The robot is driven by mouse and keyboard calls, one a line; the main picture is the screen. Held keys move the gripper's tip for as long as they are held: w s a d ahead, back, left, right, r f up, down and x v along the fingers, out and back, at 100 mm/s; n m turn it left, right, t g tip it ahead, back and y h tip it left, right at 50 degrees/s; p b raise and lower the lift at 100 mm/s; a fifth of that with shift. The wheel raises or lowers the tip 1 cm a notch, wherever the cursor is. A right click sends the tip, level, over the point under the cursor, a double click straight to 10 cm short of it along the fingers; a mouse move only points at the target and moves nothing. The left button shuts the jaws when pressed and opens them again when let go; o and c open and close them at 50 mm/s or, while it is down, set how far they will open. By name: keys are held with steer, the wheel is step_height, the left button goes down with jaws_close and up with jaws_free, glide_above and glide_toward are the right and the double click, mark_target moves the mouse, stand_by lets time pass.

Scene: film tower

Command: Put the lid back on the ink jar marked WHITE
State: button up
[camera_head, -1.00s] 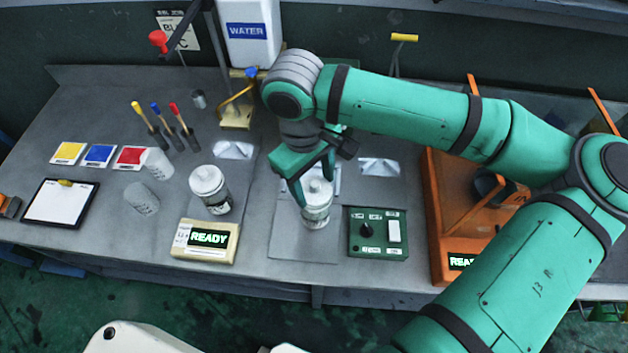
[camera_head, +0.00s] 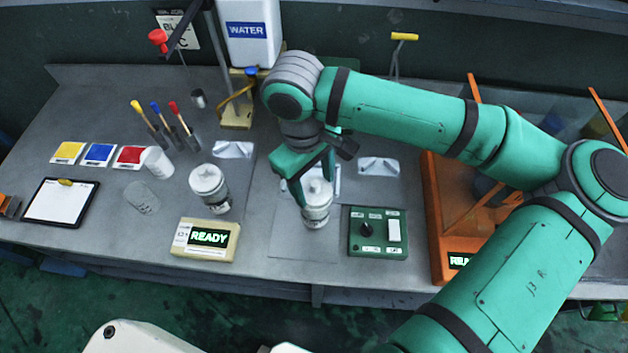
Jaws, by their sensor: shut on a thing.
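A jar (camera_head: 317,214) with a pale body stands on the grey mat at the middle of the bench, with a white knobbed lid (camera_head: 318,190) at its top. My gripper (camera_head: 316,192) points down over this jar and is shut on the lid; its fingers partly cover it. I cannot tell whether the lid is fully seated. A second jar (camera_head: 217,207) with a white knobbed lid (camera_head: 207,180) stands to the left, behind the cream READY box. Both jar labels are too small to read, so I cannot tell which is marked WHITE.
A green control box (camera_head: 378,233) stands right of the gripper, and the cream READY box (camera_head: 205,240) to the left. An orange frame (camera_head: 440,225) is at the right.

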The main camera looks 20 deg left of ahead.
steer(key=o, duration=1.7)
steer(key=shift+r, duration=0.15)
steer(key=shift+r, duration=3.35)
jaws_close()
steer(key=shift+f, duration=2.1)
